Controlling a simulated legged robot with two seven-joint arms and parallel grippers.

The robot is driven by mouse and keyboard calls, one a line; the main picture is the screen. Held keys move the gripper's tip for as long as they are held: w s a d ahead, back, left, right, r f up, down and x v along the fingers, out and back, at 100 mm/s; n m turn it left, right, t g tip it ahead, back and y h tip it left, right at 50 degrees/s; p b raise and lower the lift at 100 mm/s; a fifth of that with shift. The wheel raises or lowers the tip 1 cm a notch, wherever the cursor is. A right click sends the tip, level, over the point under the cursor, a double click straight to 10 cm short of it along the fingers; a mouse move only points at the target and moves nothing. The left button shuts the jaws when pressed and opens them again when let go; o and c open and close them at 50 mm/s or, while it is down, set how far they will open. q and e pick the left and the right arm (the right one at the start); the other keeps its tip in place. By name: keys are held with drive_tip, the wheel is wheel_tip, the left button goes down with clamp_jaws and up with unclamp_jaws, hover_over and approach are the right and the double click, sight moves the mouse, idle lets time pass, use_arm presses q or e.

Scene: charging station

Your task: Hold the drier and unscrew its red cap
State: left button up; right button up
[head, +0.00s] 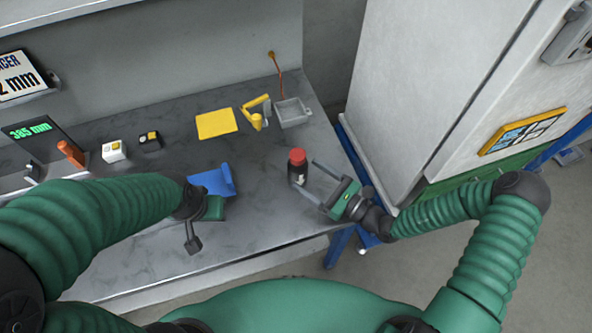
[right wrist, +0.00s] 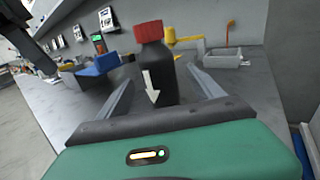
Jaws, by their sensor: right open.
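The drier (head: 298,174) is a small black bottle standing upright on the grey bench, near its right end. Its red cap (head: 297,156) is on top. My right gripper (head: 307,177) is open, coming from the right, with its fingertips close to the bottle. In the right wrist view the drier (right wrist: 158,72), with a white arrow on its side and the red cap (right wrist: 148,31), stands between the two open fingers, with gaps on both sides. My left gripper (head: 194,238) hangs at the bench's front left of the drier; its finger opening cannot be made out.
A blue holder (head: 212,182) lies beside my left gripper. Behind stand a yellow plate (head: 216,123), a yellow bracket (head: 257,113) and a grey tray (head: 293,112). A white cabinet (head: 440,80) borders the bench's right. The bench around the drier is clear.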

sight(306, 176)
drive_tip(key=x, duration=0.4)
drive_tip(key=shift+s+f, duration=0.15)
drive_tip(key=shift+f, duration=0.25)
drive_tip(key=shift+w+a, duration=0.15)
drive_tip(key=shift+w, duration=0.3)
drive_tip(key=shift+s+a, duration=0.1)
drive_tip(key=shift+a, duration=0.05)
drive_tip(key=shift+c, duration=1.4)
drive_tip(key=shift+a, duration=0.2)
drive_tip(key=c, duration=0.5)
drive_tip(key=shift+d, duration=0.25)
clamp_jaws()
use_arm(q)
drive_tip(key=shift+d+r, duration=0.1)
drive_tip(key=shift+d, duration=0.25)
